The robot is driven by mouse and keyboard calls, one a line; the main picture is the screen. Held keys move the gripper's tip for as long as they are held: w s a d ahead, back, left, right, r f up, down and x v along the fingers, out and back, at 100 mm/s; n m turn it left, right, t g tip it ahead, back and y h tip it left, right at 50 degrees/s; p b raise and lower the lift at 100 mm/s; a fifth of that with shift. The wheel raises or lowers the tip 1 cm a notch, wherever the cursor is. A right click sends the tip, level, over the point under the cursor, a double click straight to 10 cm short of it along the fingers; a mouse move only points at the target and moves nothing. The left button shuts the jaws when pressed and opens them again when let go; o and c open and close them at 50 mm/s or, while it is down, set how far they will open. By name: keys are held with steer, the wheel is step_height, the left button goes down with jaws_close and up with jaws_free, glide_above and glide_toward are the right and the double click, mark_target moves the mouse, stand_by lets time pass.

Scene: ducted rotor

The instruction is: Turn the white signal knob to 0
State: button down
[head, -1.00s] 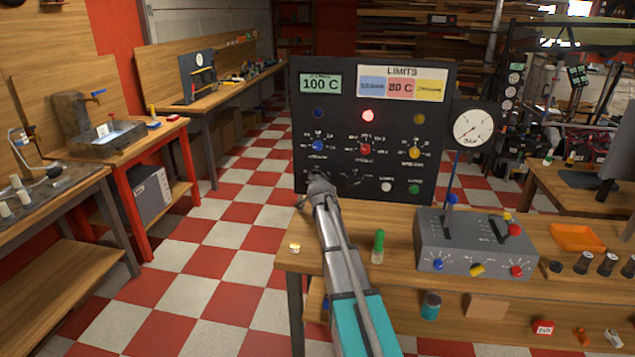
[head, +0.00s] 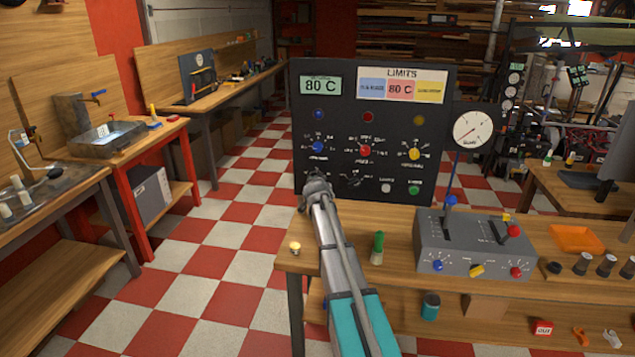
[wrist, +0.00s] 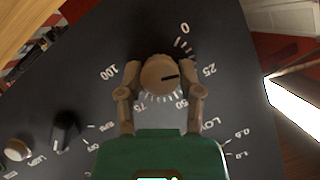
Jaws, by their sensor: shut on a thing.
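The signal knob (wrist: 158,73), tan-white in this light, sits on the dark panel in the wrist view, on a dial marked 0, 25, 50, 75 and 100. Its black pointer line points right, about toward the 25. The 0 mark (wrist: 186,29) is above and to the right of the knob. My gripper (wrist: 160,88) has its two fingers on either side of the knob and is shut on it. In the head view my gripper (head: 317,185) is at the lower left of the black panel (head: 437,130) and hides the knob.
The panel display (head: 321,86) reads 80 C. Blue, red and yellow knobs sit above my gripper. A black knob (wrist: 65,130) is lower left in the wrist view. A green-capped bottle (head: 377,247) and a grey lever box (head: 475,245) stand right of my arm.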

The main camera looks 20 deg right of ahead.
steer(key=n+g+h, duration=0.1)
steer(key=n, duration=0.2)
steer(key=n+g+h, duration=0.1)
steer(key=n+h, duration=0.1)
steer(key=n, duration=0.1)
steer(key=shift+s+f+g+h, duration=0.1)
steer(key=shift+s+g+h, duration=0.05)
steer(key=shift+g+h, duration=0.2)
steer(key=shift+n, duration=0.3)
steer(key=shift+c, duration=1.3)
jaws_free()
steer(key=shift+d, duration=0.1)
